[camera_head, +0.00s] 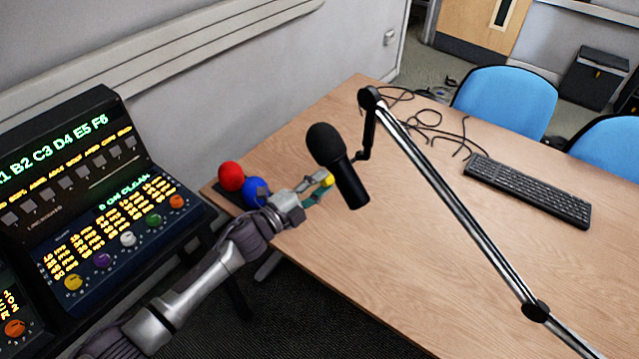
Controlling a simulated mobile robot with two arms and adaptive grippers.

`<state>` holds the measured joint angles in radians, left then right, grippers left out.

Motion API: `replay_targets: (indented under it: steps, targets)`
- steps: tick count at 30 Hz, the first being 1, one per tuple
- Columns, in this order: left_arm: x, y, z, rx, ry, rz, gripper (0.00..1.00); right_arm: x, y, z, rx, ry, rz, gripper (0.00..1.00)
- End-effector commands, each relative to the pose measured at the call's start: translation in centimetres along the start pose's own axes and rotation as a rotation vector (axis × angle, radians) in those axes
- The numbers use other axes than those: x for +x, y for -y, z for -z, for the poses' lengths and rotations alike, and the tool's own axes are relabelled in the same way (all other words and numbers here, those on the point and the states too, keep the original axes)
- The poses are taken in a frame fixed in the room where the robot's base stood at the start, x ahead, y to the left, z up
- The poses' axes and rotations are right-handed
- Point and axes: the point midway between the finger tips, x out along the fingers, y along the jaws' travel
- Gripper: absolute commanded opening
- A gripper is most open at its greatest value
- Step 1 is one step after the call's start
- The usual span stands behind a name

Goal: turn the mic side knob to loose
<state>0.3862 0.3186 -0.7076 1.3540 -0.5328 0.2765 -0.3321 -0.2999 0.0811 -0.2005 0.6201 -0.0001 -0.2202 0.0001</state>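A black microphone (338,163) hangs tilted over the wooden table, on a jointed boom arm (455,207). A small yellow piece, possibly the side knob (328,180), shows at the left side of the microphone body. My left gripper (325,184) reaches in from the left, with its fingertips at this yellow piece. Its fingers look apart behind the tips, but I cannot tell whether they are closed on the yellow piece. My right gripper is not in view.
A red ball (231,176) and a blue ball (256,191) are at the table's left corner, close to my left wrist. A lit control console (100,190) stands at left. A keyboard (527,190) and loose black cables (430,125) lie on the table (400,290), whose front is clear.

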Motion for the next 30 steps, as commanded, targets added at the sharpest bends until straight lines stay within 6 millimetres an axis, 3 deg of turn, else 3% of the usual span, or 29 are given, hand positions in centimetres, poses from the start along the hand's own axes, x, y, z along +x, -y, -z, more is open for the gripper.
replay_targets:
  steps: [1, 4, 16, 30]
  targets:
    - [0.0, -0.1, -0.1, 0.000, 0.001, -0.001, 0.43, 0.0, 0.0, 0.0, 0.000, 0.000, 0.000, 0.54]
    - [0.0, -0.1, 0.0, 0.000, 0.001, -0.001, 0.59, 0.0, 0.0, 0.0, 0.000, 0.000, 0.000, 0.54]
    - [-0.9, -0.1, 0.0, 0.000, 0.001, -0.001, 0.59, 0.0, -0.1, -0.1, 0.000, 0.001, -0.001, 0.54]
    - [-9.9, -0.1, 0.0, 0.001, 0.001, -0.003, 0.59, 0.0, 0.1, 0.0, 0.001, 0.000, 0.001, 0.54]
